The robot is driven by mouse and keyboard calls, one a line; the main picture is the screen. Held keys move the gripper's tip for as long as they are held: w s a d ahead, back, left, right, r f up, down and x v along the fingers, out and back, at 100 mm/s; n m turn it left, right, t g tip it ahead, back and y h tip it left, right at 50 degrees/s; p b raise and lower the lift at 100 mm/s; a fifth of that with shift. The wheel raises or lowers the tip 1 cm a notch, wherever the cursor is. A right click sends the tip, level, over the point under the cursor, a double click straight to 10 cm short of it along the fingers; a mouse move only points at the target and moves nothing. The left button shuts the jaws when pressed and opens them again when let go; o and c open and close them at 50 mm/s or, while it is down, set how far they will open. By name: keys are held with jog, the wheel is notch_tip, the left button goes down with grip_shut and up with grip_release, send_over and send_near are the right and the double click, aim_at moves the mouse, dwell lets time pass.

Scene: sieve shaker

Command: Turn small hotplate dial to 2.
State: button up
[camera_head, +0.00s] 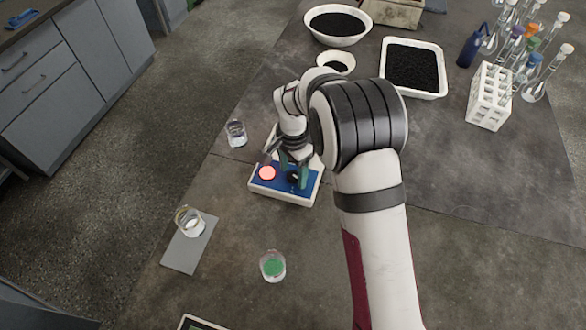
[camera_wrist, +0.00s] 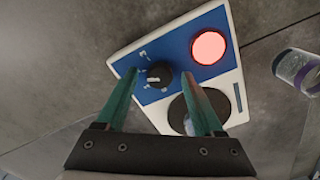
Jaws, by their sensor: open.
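The small hotplate (camera_head: 309,196) is a white unit with a blue panel, standing on the table; it also shows in the wrist view (camera_wrist: 235,108). On its panel are a round red light or button (camera_head: 267,173) and a black dial (camera_wrist: 158,74) with a pale pointer mark. Small white markings sit beside the dial, too small to read. A dark round plate shows on the hotplate, partly hidden by a finger. My gripper (camera_wrist: 160,78) is open, with its two green fingers on either side of the dial. I cannot tell whether they touch it.
A beaker (camera_head: 236,134) stands just left of the hotplate. A beaker on a grey plate (camera_head: 186,252) and a beaker with green content (camera_head: 272,266) stand nearer.

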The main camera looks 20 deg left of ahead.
aim_at(293, 174)
notch_tip(293, 174, up, 16)
jog(key=shift+f, duration=0.1)
dwell(0.4)
jog(key=s+d+r, duration=0.4)
jog(key=s+d, duration=0.2)
jog(key=d, duration=0.4)
jog(key=s+d+f, duration=0.1)
jog(key=s+d, duration=0.2)
jog(key=s, duration=0.3)
jog(key=s+d+f+y, duration=0.1)
jog(key=s+d, duration=0.2)
jog(key=s, duration=0.4)
jog(key=s+d+f+n, duration=0.1)
jog(key=s+d, duration=0.3)
jog(key=s, duration=0.3)
jog(key=shift+s+y, duration=0.15)
jog(key=shift+y, duration=0.25)
